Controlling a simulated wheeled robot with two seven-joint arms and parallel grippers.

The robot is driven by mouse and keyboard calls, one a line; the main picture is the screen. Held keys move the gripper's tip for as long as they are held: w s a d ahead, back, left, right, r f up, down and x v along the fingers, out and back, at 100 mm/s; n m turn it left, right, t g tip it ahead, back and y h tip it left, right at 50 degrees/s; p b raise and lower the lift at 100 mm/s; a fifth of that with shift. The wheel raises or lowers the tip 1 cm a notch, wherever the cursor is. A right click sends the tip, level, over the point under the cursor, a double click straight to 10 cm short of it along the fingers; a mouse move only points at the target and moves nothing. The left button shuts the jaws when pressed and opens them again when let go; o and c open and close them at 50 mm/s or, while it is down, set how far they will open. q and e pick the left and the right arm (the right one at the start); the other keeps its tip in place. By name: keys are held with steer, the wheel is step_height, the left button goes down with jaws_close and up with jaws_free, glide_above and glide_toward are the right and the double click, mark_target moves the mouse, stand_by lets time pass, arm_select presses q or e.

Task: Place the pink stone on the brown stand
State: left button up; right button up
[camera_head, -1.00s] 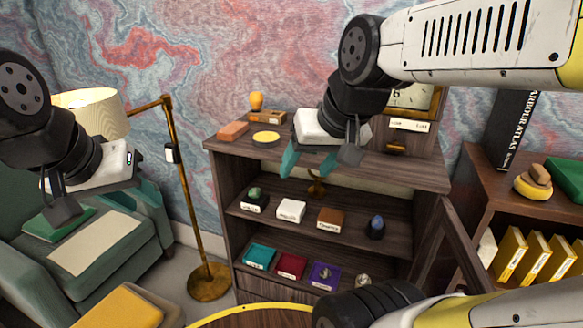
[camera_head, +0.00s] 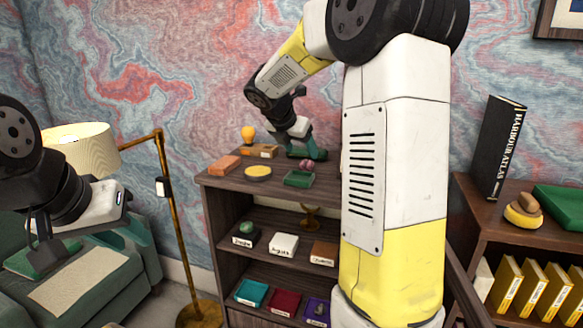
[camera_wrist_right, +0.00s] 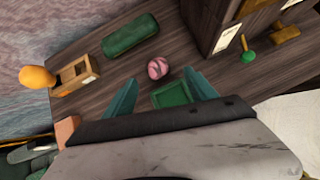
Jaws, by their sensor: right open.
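The pink stone (camera_head: 306,165) lies on the cabinet top behind a small green tray (camera_head: 299,179); it also shows, round and streaked, in the right wrist view (camera_wrist_right: 158,68). My right gripper (camera_wrist_right: 160,88) is open and empty, with the stone just beyond its teal fingertips, roughly between their lines. In the head view the right gripper (camera_head: 307,153) is at the cabinet top close to the stone. The brown stand (camera_head: 323,251), with a white label, is on the middle shelf, partly hidden by my right arm. My left gripper (camera_head: 42,232) is far left, away from the cabinet.
On the cabinet top are an orange brick (camera_head: 225,165), a yellow disc (camera_head: 258,172), an orange bulb-shaped thing (camera_head: 248,134) and a green oblong (camera_wrist_right: 131,35). A white stand (camera_head: 284,244) and a green stone (camera_head: 246,227) share the middle shelf. My right arm hides the cabinet's right part.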

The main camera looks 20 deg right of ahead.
mark_target(305, 162)
steer(key=shift+w+d+f+n, duration=0.1)
steer(key=shift+w+f+n, duration=0.1)
steer(key=shift+w+n, duration=0.15)
steer(key=shift+w+d+f, duration=0.15)
steer(key=shift+w+f, duration=0.1)
steer(key=x, duration=0.6)
steer(key=shift+w+f, duration=0.1)
steer(key=shift+f, duration=0.4)
jaws_close()
steer(key=shift+r, duration=0.1)
